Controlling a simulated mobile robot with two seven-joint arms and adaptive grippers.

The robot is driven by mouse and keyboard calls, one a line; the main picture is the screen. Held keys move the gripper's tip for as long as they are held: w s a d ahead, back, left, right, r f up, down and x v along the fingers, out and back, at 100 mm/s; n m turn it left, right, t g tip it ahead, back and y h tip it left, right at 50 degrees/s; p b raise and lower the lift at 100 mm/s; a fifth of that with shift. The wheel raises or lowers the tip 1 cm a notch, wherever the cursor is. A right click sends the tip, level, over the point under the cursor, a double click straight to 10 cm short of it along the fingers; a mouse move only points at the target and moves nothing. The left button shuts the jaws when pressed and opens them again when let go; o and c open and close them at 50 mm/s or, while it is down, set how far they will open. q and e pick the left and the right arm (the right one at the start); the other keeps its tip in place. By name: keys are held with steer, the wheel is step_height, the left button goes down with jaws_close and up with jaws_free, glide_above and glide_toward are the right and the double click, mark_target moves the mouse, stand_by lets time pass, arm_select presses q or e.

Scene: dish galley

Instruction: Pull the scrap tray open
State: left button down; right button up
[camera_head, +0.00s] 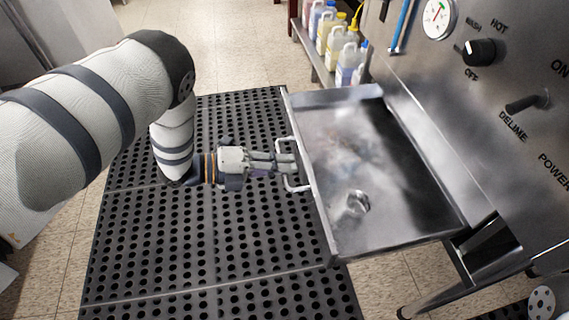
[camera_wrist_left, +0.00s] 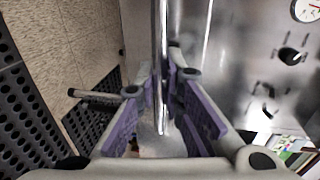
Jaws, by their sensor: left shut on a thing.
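The scrap tray (camera_head: 390,240) is a shallow stainless steel tray that stands drawn out from the front of the steel machine. A small round metal thing lies on its floor. A bar handle (camera_head: 289,187) sits on the tray's left wall. My left gripper (camera_head: 292,163) is shut on this handle, with its fingers reaching in from the left. In the left wrist view, the handle's bar (camera_wrist_left: 160,60) runs upright between the purple-padded fingers (camera_wrist_left: 163,95). My right gripper is not in view.
The machine's front panel (camera_head: 480,110) with knobs and a dial rises at the right. A black perforated mat (camera_head: 210,270) covers the floor under my left arm. Several chemical bottles (camera_head: 340,45) stand on a low shelf at the back.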

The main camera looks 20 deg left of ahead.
arm_select(q)
steer(key=c, duration=1.7)
jaws_free()
steer(key=v, duration=1.2)
steer(key=shift+a, duration=0.1)
steer(key=shift+f, duration=0.1)
